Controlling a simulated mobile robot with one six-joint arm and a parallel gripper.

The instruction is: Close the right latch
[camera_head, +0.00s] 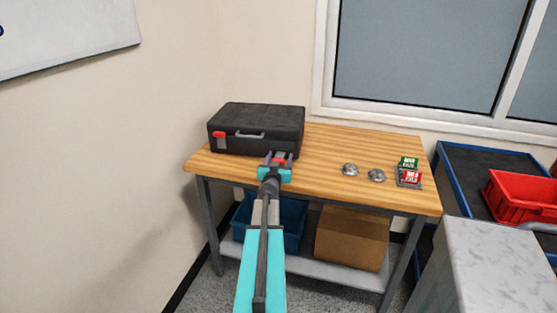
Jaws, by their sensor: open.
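A black hard case (258,116) with a grey handle (249,135) sits shut at the left end of the wooden table. Its red left latch (219,134) lies against the front face. The red right latch (279,161) shows low at the front right of the case, between the fingers of my gripper (278,156). It looks lower than the left latch, as if swung out. My gripper is open, with its dark fingers on either side of the red piece. I cannot tell whether they touch it. My arm hides the table below.
Two silver round parts (350,170) and a small stand with green and red signs (410,172) are on the right of the wooden table (325,150). A blue bin (288,238) and a cardboard box (352,236) are on the shelf below. A wall is close on the left.

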